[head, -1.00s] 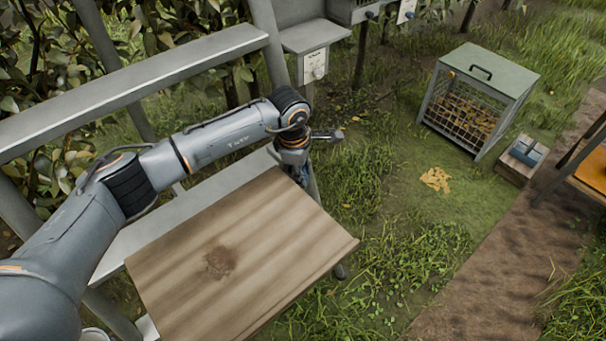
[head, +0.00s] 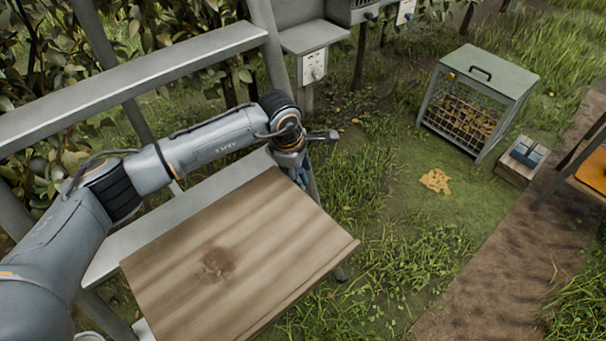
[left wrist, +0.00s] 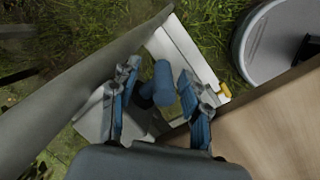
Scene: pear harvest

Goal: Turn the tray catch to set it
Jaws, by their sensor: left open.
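The tray (head: 290,235) is a flat wooden board in the lower middle of the head view; its edge also shows at the right of the left wrist view (left wrist: 265,115). A blue rounded knob (left wrist: 164,85), seemingly the catch, stands by a pale metal plate (left wrist: 180,45) in the left wrist view. My left gripper (left wrist: 160,88) is open, with one finger on each side of the knob; I cannot tell whether they touch it. In the head view my left gripper (head: 303,178) points down at the tray's far corner, and the knob is hidden there. My right gripper is not in view.
A grey rail (head: 150,75) runs behind my left arm. A post box with a dial (head: 315,67) stands beyond the gripper. A yellow tab (left wrist: 225,90) sits beside the plate.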

